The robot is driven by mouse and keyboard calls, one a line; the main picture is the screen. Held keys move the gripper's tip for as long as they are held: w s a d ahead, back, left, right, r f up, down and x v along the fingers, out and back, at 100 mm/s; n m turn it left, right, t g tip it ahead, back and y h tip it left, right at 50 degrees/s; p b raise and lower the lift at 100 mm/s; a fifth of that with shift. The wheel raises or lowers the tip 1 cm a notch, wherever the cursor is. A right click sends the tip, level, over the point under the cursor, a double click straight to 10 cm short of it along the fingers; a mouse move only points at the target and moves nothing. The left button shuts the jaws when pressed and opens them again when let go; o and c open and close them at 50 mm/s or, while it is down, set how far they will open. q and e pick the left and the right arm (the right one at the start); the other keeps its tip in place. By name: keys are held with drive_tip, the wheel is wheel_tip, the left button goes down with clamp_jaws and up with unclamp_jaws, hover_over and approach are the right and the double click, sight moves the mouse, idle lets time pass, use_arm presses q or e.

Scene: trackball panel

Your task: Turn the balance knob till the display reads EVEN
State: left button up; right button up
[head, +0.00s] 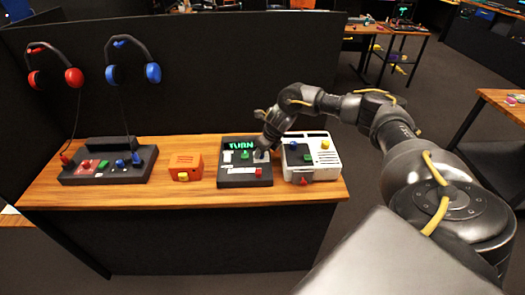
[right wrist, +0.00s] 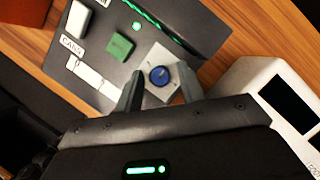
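A dark control panel (head: 232,182) stands on the wooden counter, and its green display (head: 242,146) reads TURN. In the right wrist view a round blue knob (right wrist: 160,76) sits on a pale square plate on this panel. My right gripper (right wrist: 158,88) is open, with one finger on each side of the knob and visible gaps between. In the head view my right gripper (head: 261,149) is at the panel's right side and mostly covers the knob. Whether the fingertips are down at the knob's height is hard to tell. My left gripper is not in view.
The panel also bears a green button (right wrist: 120,46), a white switch (right wrist: 80,19) and a red knob (head: 258,172). A white device (head: 325,164) stands close on the right, an orange box (head: 185,161) on the left. A headphone panel (head: 107,178) is farther left.

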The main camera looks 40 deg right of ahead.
drive_tip(key=shift+r, duration=0.1)
drive_tip(key=b+v, duration=0.1)
drive_tip(key=v, duration=0.9)
drive_tip(key=shift+s+r, duration=0.1)
drive_tip(key=shift+r, duration=0.2)
